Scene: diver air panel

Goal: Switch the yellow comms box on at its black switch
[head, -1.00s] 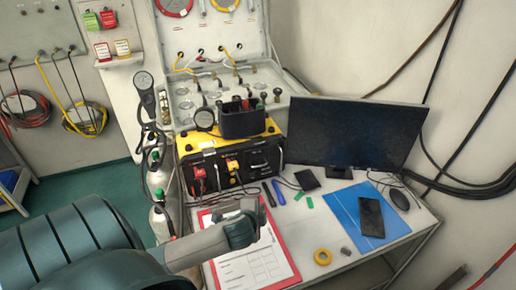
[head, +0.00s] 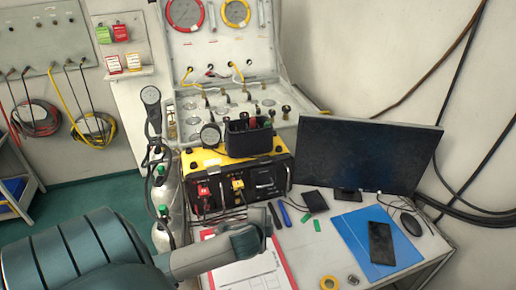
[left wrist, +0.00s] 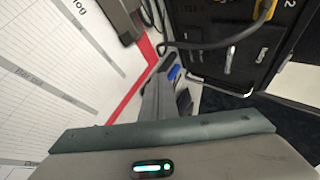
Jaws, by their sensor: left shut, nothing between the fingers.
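The yellow comms box (head: 210,160) stands on the table, with a black front panel carrying a red and a yellow connector and a bright handle. The box's front panel also shows in the left wrist view (left wrist: 228,22). I cannot pick out its black switch for certain among the small dark fittings. My left gripper (head: 264,218) is in front of the box, low over the top of the clipboard. It is shut and empty, apart from the panel. My right gripper is not in view.
A red-edged clipboard (head: 255,275) lies under my left wrist. Pens (head: 285,213), a monitor (head: 370,152), a blue folder (head: 350,232) with a phone, and a mouse (head: 411,223) are to the right. A black holder (head: 248,142) stands on the box. Cylinders (head: 167,200) stand left.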

